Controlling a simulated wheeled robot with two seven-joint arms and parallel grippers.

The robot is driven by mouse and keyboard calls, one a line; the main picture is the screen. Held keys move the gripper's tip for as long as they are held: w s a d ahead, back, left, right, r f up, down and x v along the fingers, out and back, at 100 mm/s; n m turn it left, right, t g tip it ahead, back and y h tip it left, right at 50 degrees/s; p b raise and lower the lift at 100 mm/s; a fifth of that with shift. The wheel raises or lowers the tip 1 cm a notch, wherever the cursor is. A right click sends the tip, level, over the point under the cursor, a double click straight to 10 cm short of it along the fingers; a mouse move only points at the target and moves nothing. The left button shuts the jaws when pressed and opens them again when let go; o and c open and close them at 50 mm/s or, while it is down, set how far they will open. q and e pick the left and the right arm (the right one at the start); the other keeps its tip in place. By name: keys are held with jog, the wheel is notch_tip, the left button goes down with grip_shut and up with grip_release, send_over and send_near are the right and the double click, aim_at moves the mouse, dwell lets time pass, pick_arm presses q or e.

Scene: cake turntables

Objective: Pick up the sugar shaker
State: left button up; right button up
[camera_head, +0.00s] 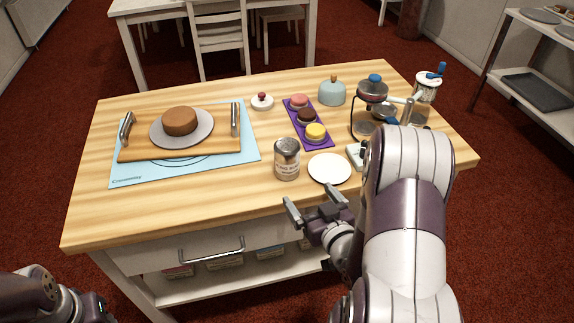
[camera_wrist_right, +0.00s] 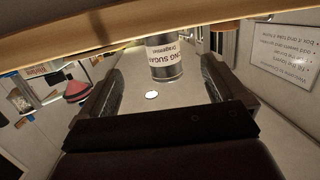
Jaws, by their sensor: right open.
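The sugar shaker (camera_head: 287,160) is a small cylinder with a grey metal top and a pale label. It stands upright near the front edge of the table, left of a white plate (camera_head: 330,169). My right gripper (camera_head: 312,203) is open and empty, in front of the shaker and apart from it. In the right wrist view the shaker (camera_wrist_right: 162,57) shows its "SUGAR" label beyond the gap between the two open fingers (camera_wrist_right: 163,88). Part of my left arm shows at the bottom left of the head view; its fingers are not visible.
A purple tray (camera_head: 322,140) with several small cakes lies behind the shaker. A wooden board (camera_head: 220,151) with a cake on a grey plate is at the left on a blue mat (camera_head: 150,178). A glass jug (camera_head: 368,120) stands at the right. Bare table lies left of the shaker.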

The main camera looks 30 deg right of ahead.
aim_at(293, 159)
jog(key=shift+t, duration=0.9)
jog(key=w+r, duration=0.1)
jog(key=w, duration=0.3)
jog(key=w+r, duration=0.1)
jog(key=w, duration=0.3)
jog(key=w+d+r, duration=0.1)
jog(key=w, duration=0.4)
jog(key=shift+w+r, duration=0.1)
jog(key=shift+r, duration=0.25)
jog(key=c, duration=1.2)
